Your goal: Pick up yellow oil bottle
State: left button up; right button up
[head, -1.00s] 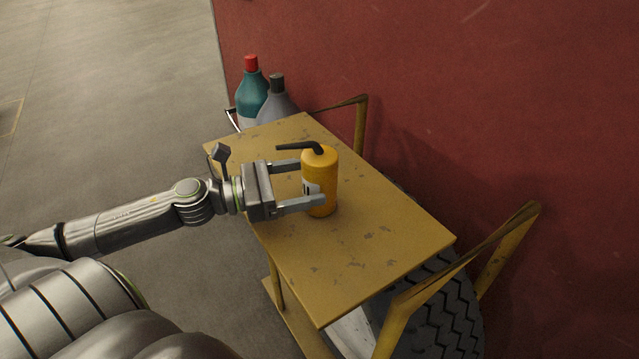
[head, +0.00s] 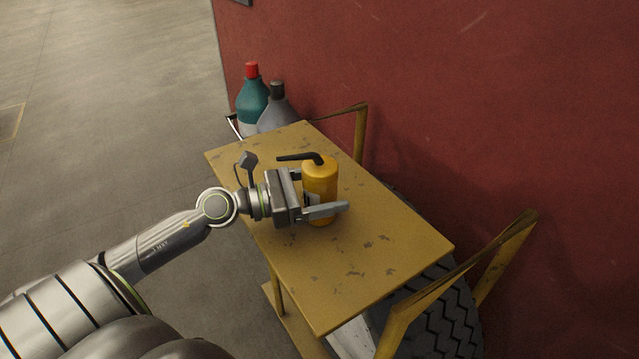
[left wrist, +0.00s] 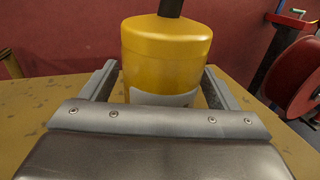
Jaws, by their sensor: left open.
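The yellow oil bottle (head: 320,178) stands upright on the yellow cart top (head: 370,245), with a black spout on top pointing left. My left gripper (head: 325,196) is open, with its fingers on either side of the bottle's body. The far finger is partly hidden behind the bottle in the head view. In the left wrist view the bottle (left wrist: 166,55) stands between the two fingers (left wrist: 160,85), close to the palm, with its pale label partly visible. I cannot tell whether either finger touches it. My right gripper is not in view.
A teal bottle with a red cap (head: 252,100) and a grey bottle (head: 277,108) stand beyond the cart's far end. A red wall (head: 450,100) runs along the right. Yellow handle frames (head: 510,250) and a tyre (head: 445,310) are near the cart. The cart's near half is clear.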

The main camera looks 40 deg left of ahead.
pick_arm(q)
jog(key=shift+w+d, duration=0.3)
jog(key=shift+w, duration=0.05)
jog(key=c, duration=1.2)
